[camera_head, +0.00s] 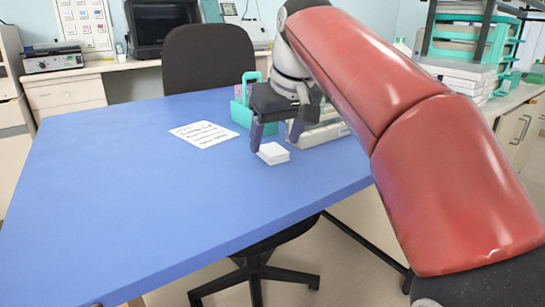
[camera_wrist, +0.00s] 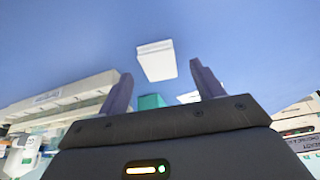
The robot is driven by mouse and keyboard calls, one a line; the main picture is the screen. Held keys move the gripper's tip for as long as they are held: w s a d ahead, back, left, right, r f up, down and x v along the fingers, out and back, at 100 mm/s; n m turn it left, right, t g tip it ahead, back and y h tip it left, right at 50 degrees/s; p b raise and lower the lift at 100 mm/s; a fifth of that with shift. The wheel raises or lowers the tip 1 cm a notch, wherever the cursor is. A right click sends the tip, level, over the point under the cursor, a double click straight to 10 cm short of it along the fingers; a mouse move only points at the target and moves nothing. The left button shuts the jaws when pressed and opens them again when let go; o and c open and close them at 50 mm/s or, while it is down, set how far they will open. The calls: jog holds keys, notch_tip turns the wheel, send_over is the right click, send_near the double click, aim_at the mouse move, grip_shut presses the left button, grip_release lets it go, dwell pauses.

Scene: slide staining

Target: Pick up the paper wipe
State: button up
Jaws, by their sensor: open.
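The paper wipe looks like a small white stack (camera_head: 273,153) on the blue table, near its right side. In the wrist view the white stack (camera_wrist: 157,60) lies ahead of the fingers, between their lines and apart from both. My gripper (camera_head: 276,142) is open and empty, with its fingers pointing down just above and behind the stack. Both fingers also show in the wrist view (camera_wrist: 160,82). The head view does not show clearly how much height separates the fingertips from the stack.
A sheet with writing (camera_head: 204,134) lies to the left. The blue table (camera_head: 130,190) is clear at left and front. A black chair (camera_head: 208,57) stands behind.

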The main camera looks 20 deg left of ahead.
aim_at(275, 150)
jog(key=shift+x, duration=1.1)
jog(key=c, duration=1.1)
jog(key=shift+o, duration=0.2)
notch_tip(275, 150, up, 8)
jog(key=p, duration=0.2)
jog(key=shift+w+f+p, duration=0.1)
jog(key=shift+f+p, duration=0.1)
jog(key=shift+p, duration=0.1)
jog(key=shift+d+r, duration=0.1)
jog(key=shift+r, duration=1.1)
